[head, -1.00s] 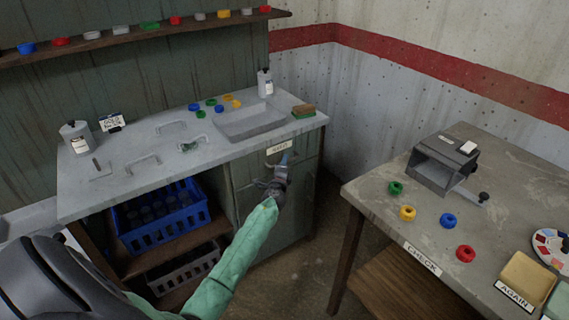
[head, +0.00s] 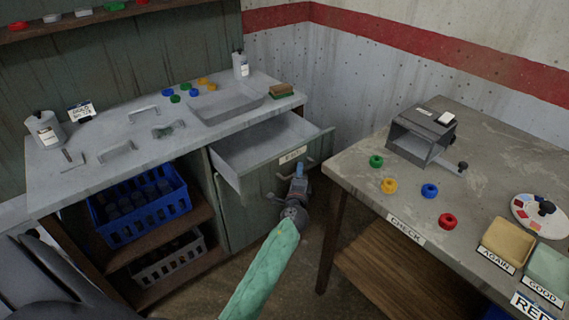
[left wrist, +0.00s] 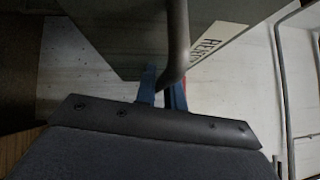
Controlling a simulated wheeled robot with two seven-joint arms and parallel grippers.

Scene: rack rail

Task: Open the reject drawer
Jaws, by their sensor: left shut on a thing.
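The reject drawer (head: 262,142) under the bench top's right end stands pulled out, and its inside looks empty. A white label (head: 292,154) is on its front; part of the lettering shows in the left wrist view (left wrist: 217,40). My left gripper (head: 299,172) is at the drawer front. In the left wrist view its blue fingers (left wrist: 163,92) are shut around the dark bar handle (left wrist: 177,40). In the head view the gripper hides most of the handle. My right gripper is not in view.
The bench top (head: 85,155) holds a grey tray (head: 226,104), coloured rings and bottles. A blue crate (head: 140,205) sits on the shelf below. The check table (head: 360,180) stands to the right, with a floor gap between it and the drawer.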

